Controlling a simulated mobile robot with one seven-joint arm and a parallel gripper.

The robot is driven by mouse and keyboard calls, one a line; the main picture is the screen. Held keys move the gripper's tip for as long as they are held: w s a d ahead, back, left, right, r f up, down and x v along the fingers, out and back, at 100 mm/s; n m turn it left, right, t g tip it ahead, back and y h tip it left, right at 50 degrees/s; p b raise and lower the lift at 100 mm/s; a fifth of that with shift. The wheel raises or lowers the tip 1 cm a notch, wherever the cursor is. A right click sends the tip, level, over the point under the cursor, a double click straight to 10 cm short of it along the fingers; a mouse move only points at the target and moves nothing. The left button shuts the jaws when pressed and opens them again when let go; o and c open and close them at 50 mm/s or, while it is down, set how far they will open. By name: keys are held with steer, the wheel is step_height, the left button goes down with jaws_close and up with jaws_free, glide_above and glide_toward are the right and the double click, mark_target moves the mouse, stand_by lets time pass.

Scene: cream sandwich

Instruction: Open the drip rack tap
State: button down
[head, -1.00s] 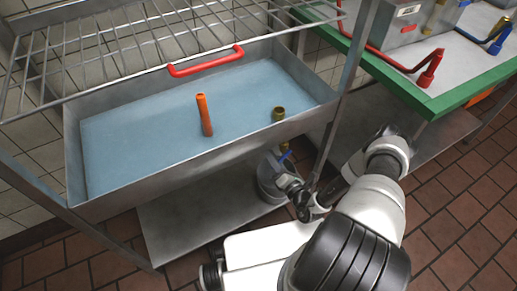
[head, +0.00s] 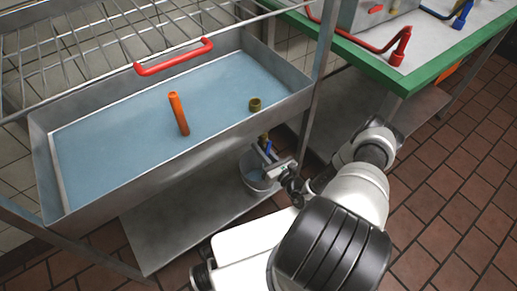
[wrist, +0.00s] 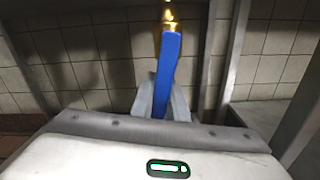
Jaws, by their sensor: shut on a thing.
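The drip rack's tap has a brass body (wrist: 171,14) and a long blue lever (wrist: 165,72) hanging down from it in the wrist view. In the head view the brass (head: 263,138) and the blue lever (head: 268,147) show small under the basin's front right. My gripper (wrist: 162,98) is shut on the lower part of the lever, with a finger on each side. In the head view my gripper (head: 270,162) is below the basin's front edge, over a bucket. The lever's lower end is hidden by my gripper.
The drip rack's metal basin (head: 100,187) holds an orange upright piece (head: 178,113) and a brass fitting (head: 255,104). A metal bucket (head: 252,176) stands on the lower shelf (head: 150,235). A green-edged table (head: 400,85) is at the right. Tiled floor (head: 450,200) is open there.

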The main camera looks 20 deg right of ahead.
steer(key=shift+d, duration=0.15)
stand_by(0.4)
steer(key=c, duration=1.7)
jaws_free()
steer(key=shift+s, duration=0.1)
